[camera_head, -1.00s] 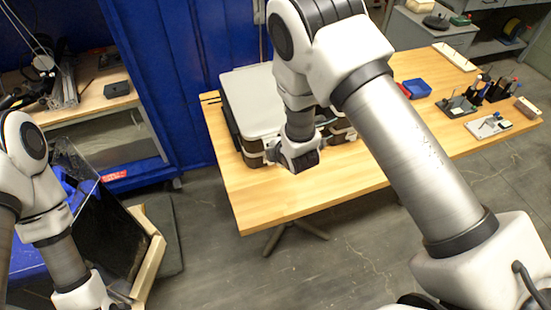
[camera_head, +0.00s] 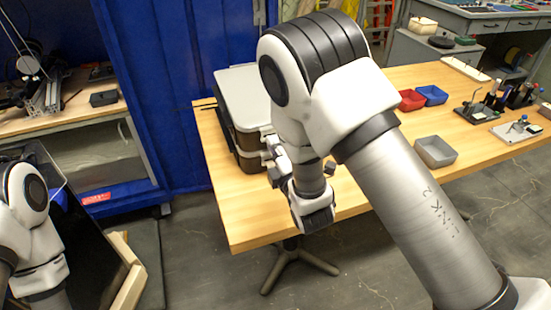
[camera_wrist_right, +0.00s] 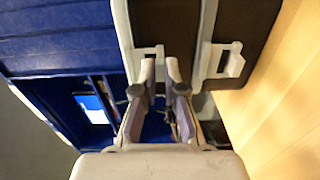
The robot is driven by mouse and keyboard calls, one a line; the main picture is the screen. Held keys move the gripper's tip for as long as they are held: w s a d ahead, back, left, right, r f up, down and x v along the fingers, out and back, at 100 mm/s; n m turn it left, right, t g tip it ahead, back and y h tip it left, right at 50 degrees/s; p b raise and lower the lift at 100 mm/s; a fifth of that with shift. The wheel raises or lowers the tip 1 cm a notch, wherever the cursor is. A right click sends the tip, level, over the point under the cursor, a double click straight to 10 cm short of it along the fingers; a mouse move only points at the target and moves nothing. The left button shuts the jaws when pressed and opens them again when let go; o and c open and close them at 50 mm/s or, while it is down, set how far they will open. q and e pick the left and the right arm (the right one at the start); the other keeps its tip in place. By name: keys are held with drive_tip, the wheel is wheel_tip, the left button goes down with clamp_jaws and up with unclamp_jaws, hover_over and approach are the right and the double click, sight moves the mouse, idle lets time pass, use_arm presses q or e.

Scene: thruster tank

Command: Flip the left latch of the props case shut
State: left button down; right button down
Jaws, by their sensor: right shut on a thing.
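The props case (camera_head: 235,85) has a pale grey lid and brown sides. It stands at the left back of the wooden table, partly behind my right arm. My right gripper (camera_head: 276,165) is at the case's front and shows clearly in the right wrist view (camera_wrist_right: 161,72). Its fingers are close together at a pale latch part (camera_wrist_right: 148,52) on the dark front and seem shut on the latch; the contact is partly hidden. A second pale latch piece (camera_wrist_right: 231,62) sits beside it across the pale seam. My left arm shows at the left edge, but its gripper is out of view.
Tools stand at the far right. The table's left front corner is clear.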

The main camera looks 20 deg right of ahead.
idle(0.5)
drive_tip(key=c, duration=1.2)
unclamp_jaws()
drive_tip(key=shift+w, duration=0.1)
drive_tip(key=shift+c, duration=0.2)
drive_tip(key=s, duration=0.7)
drive_tip(key=shift+s+f, duration=0.15)
drive_tip(key=shift+s, duration=0.1)
